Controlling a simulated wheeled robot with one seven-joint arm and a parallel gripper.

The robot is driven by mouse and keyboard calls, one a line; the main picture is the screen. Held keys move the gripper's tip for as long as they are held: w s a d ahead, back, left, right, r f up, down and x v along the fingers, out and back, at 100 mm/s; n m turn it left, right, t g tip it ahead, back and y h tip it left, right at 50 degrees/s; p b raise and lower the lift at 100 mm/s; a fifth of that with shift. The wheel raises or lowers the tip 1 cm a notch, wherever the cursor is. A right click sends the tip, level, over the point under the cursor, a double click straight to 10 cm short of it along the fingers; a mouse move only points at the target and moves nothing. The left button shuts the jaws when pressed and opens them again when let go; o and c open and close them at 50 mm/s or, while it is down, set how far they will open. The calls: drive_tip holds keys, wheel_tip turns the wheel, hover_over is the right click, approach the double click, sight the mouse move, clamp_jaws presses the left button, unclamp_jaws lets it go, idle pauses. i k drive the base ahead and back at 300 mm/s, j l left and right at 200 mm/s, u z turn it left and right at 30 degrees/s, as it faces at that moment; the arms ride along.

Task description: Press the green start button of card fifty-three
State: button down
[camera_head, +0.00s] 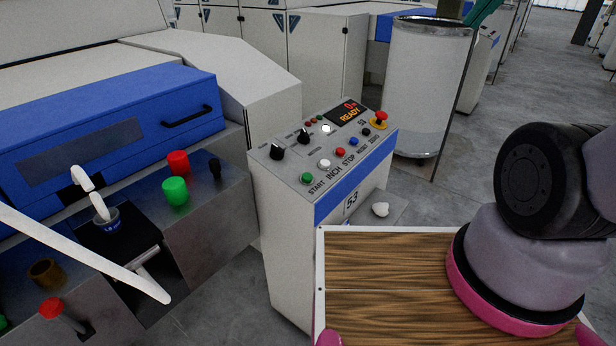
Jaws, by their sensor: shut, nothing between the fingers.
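The control console (288,236) of card fifty-three stands in the middle of the head view, with "53" on its front. Its green start button (307,177) is at the near left of the sloped top, above the word START. A white button (324,163), marked INCH, and a red button (340,153), marked STOP, sit beside it. The display (348,112) reads READY in orange, with a red 0 above. Part of my arm is at the right, well apart from the console. My gripper is out of the picture, and nothing covers the green button.
The blue-fronted machine (100,128) stands left, with larger green (175,190) and red (178,162) cylinders on its ledge. A white sliver (80,252) crosses the lower left. A tall can (425,85) stands behind the console. Grey floor (500,95) is open at upper right.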

sight(307, 177)
drive_tip(key=k+j, duration=0.9)
drive_tip(key=j, duration=0.1)
